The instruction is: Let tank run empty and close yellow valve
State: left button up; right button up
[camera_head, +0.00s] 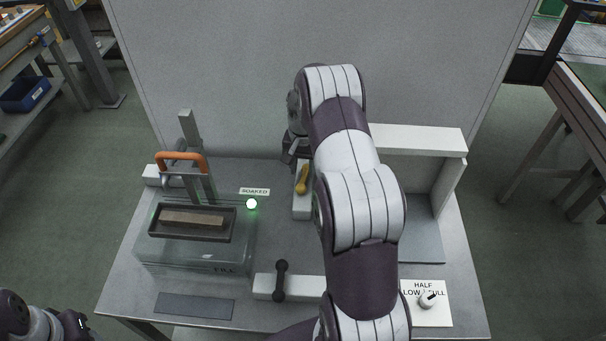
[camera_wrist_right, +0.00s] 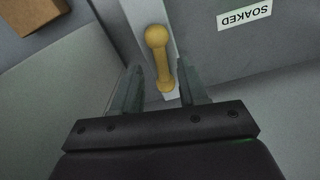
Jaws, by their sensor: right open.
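The yellow valve (camera_head: 302,180) is a knobbed handle on a pale block behind the work table's middle. In the right wrist view the yellow valve (camera_wrist_right: 158,55) points away from my right gripper (camera_wrist_right: 160,88). That gripper is open, with its fingers either side of the handle's near end; contact cannot be told. In the head view my right gripper (camera_head: 291,155) is partly hidden by its arm. The clear tank (camera_head: 190,262) stands at the left; its water level is hard to read. Part of my left arm shows at the lower left, its gripper (camera_head: 80,324) cut off and unclear.
A brick (camera_head: 193,218) lies in a dark tray over the tank, below an orange handle (camera_head: 182,156). A lamp (camera_head: 251,203) glows by the SOAKED label. A dark handle (camera_head: 281,280) and a dial (camera_head: 427,299) are in front. Another brick (camera_wrist_right: 32,12) shows in the wrist view.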

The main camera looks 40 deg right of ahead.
aim_at(302, 178)
jog(key=shift+f, duration=1.95)
grip_shut()
jog(key=shift+m, duration=0.3)
jog(key=m, duration=0.3)
jog(key=shift+w+a+m, duration=0.15)
jog(key=shift+m, duration=0.25)
jog(key=m, duration=0.3)
jog(key=shift+w+m+b, duration=0.2)
jog(key=shift+m+b, duration=0.1)
jog(key=m, duration=0.4)
jog(key=shift+w, duration=0.25)
jog(key=shift+w+r+m+b, duration=0.15)
jog(key=shift+m+b, duration=0.15)
jog(key=shift+m, duration=1.7)
